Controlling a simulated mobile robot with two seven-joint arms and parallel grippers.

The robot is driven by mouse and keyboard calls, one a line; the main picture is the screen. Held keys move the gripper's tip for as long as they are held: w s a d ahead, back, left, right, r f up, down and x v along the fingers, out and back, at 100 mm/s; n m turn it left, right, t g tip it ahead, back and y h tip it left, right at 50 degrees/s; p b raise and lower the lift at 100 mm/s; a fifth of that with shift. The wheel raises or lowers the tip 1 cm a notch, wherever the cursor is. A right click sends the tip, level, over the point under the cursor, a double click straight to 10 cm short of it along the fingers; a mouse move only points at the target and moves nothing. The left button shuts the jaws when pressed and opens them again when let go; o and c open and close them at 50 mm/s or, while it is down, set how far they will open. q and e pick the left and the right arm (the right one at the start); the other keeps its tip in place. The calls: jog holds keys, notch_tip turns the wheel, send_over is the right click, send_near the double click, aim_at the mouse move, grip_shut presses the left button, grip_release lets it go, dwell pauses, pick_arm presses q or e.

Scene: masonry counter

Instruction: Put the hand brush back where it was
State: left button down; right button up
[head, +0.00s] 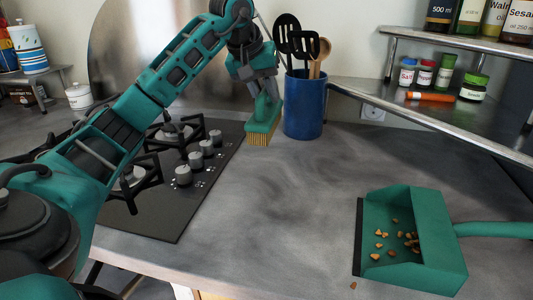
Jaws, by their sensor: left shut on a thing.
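The hand brush (264,121) has a green body and tan bristles. My left gripper (262,88) is shut on it, and the brush hangs with its bristles down at the right edge of the stove, just left of the blue utensil pot. Whether the bristles touch the counter I cannot tell. The green dustpan (433,237) lies at the front right of the counter, with several brown crumbs (390,243) in it. One crumb (353,286) lies outside, by its front edge. My right gripper is not in view.
The blue utensil pot (303,108) holds dark utensils and a wooden spoon. The stove (190,190) with knobs lies at left. A metal shelf (440,118) with spice jars and an orange-capped item stands at right. The middle of the counter (270,210) is clear.

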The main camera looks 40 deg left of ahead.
aim_at(250, 118)
pick_arm(q)
notch_tip(250, 118, down, 8)
jog(key=shift+f+b, duration=0.2)
jog(key=shift+b, duration=0.7)
jog(key=c, duration=1.4)
grip_release()
jog(key=shift+f, duration=0.15)
jog(key=o, duration=0.5)
jog(key=shift+c, duration=0.2)
jog(key=shift+r, duration=0.4)
jog(key=p+v, duration=0.2)
jog(key=v, duration=0.8)
jog(key=shift+s+r, duration=0.1)
jog(key=shift+r, duration=0.15)
jog(key=shift+s+r, duration=0.3)
jog(key=shift+r, duration=0.2)
